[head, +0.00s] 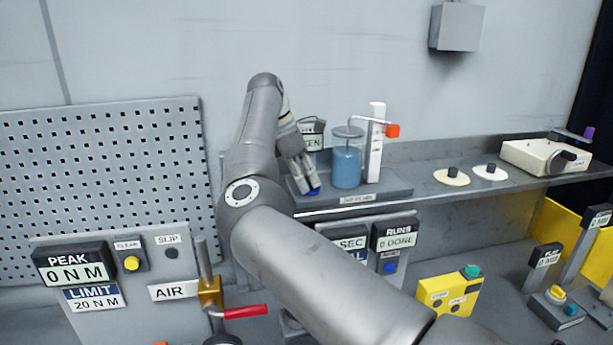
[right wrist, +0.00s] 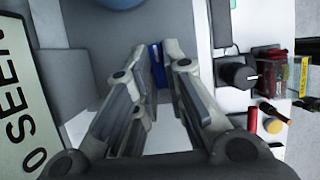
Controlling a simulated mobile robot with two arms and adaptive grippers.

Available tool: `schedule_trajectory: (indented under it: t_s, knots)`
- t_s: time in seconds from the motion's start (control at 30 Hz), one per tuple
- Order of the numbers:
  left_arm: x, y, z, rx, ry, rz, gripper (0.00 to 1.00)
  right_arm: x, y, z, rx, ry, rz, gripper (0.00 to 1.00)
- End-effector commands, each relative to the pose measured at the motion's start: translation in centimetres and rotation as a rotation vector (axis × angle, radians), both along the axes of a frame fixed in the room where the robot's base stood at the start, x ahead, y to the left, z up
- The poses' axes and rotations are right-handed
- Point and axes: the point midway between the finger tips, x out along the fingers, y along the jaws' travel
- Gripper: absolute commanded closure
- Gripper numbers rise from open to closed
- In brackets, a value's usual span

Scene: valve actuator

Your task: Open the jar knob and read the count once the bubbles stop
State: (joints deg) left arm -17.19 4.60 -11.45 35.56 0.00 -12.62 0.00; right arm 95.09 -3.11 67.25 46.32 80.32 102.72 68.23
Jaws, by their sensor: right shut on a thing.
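The glass jar (head: 347,168) of blue liquid stands upright on a grey base (head: 385,190) on the back shelf. No bubbles can be made out in it. My right gripper (head: 308,186) reaches down just left of the jar and is shut on a small blue knob (head: 313,191) at the base's left end. The knob also shows between the fingertips in the right wrist view (right wrist: 157,67). The count display (head: 312,128) stands behind my fingers, partly hidden; in the right wrist view the display (right wrist: 18,110) reads "0 SEEN". My left gripper is out of view.
A white post (head: 376,140) with a tube and orange end piece (head: 392,131) stands right of the jar. My right arm crosses the middle, hiding part of the lower panels. A red-handled air valve (head: 245,312) is lower left. Shelf space right of the base holds two white discs.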

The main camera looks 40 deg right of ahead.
Motion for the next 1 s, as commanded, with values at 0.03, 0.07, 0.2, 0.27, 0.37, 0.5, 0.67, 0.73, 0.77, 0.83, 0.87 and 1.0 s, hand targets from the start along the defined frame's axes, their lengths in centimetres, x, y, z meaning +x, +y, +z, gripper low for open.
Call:
schedule_trajectory:
  t_s: [0.03, 0.07, 0.2, 0.27, 0.37, 0.5, 0.67, 0.73, 0.77, 0.83, 0.87, 1.0]
  knots:
    - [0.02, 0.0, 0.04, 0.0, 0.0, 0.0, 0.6, -0.01, 0.11, -0.19, 0.007, 0.002, -0.011, 1.0]
    - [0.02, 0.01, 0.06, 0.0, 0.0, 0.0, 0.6, 0.0, 0.11, -0.19, 0.007, 0.004, -0.016, 1.0]
    - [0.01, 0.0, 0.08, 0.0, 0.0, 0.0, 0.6, 0.02, 0.12, -0.23, 0.008, 0.002, -0.031, 1.0]
    - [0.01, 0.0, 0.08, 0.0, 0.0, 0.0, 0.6, 0.02, 0.13, -0.25, 0.008, 0.003, -0.033, 1.0]
    - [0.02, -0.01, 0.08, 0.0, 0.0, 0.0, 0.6, 0.02, 0.13, -0.26, 0.008, 0.002, -0.034, 1.0]
    - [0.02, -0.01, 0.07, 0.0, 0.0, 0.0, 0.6, 0.01, 0.14, -0.27, 0.008, 0.003, -0.033, 1.0]
    - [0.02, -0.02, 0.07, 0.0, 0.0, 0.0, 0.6, 0.03, 0.14, -0.27, 0.008, 0.003, -0.033, 0.77]
    - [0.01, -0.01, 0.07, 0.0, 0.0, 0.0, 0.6, 0.03, 0.12, -0.27, 0.007, 0.002, -0.032, 0.68]
    - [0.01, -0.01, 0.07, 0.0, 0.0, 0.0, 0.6, 0.03, 0.11, -0.25, 0.007, 0.002, -0.032, 0.67]
    - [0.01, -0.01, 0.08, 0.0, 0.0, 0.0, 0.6, 0.04, 0.09, -0.2, 0.005, 0.002, -0.032, 0.67]
    - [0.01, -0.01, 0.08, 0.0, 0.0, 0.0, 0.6, 0.03, 0.09, -0.19, 0.005, 0.002, -0.032, 0.67]
    - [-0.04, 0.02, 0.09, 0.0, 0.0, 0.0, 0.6, 0.04, 0.05, -0.1, 0.004, 0.0, -0.032, 0.67]
